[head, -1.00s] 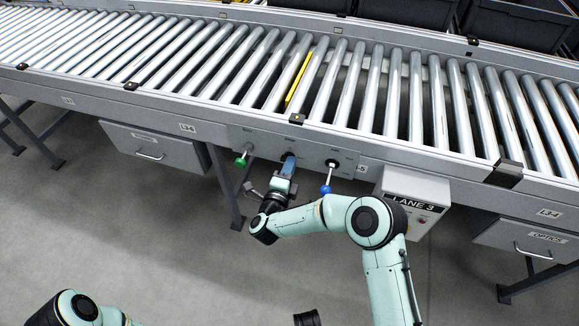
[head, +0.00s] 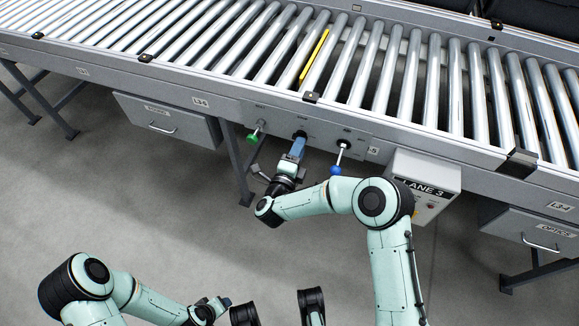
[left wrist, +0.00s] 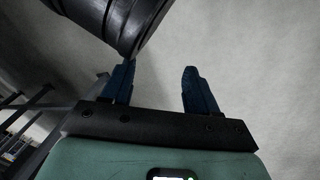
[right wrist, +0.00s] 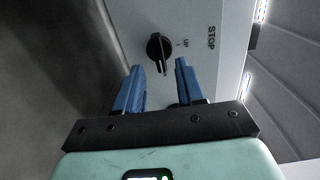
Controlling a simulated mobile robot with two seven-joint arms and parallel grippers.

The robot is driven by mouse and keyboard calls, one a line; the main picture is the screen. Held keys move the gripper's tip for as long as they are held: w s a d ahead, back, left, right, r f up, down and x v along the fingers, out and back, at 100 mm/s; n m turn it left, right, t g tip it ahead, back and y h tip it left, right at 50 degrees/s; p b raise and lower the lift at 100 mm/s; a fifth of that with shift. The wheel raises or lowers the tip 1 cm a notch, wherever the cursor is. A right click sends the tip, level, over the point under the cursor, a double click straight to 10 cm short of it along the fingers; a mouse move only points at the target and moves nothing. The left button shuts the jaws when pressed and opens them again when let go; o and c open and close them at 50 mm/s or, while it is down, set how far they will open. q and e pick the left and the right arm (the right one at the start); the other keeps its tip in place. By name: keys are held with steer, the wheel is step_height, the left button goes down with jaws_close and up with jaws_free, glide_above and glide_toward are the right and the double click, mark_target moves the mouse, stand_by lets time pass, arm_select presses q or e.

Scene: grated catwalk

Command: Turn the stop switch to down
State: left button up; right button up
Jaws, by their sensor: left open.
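The stop switch is a black rotary knob (right wrist: 160,52) on a grey panel, with STOP and UP printed to its right in the right wrist view. Its pale-marked grip runs roughly up and down in that picture, not towards the UP mark. In the head view the knob (head: 300,134) shows just beyond my right gripper (head: 297,149). In the right wrist view my right gripper (right wrist: 158,75) is open, its blue fingertips just below and either side of the knob, with no clear contact. My left gripper (head: 222,302) is low in the head view, open and empty in the left wrist view (left wrist: 157,82).
A green-knobbed lever (head: 254,136) is left of the switch, a blue-knobbed lever (head: 338,170) right. A LANE 3 box (head: 425,182) hangs further right. The roller conveyor (head: 200,75) runs above. Drawers (head: 165,122) and support legs (head: 238,170) are below; the floor in front is open.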

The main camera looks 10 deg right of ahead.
arm_select(q)
steer(key=r+p, duration=0.1)
steer(key=d+r, duration=0.1)
steer(key=shift+d+r+p, duration=0.1)
steer(key=shift+r+p, duration=0.25)
steer(key=shift+r, duration=0.05)
arm_select(e)
steer(key=v, duration=1.1)
steer(key=shift+s+a, duration=0.2)
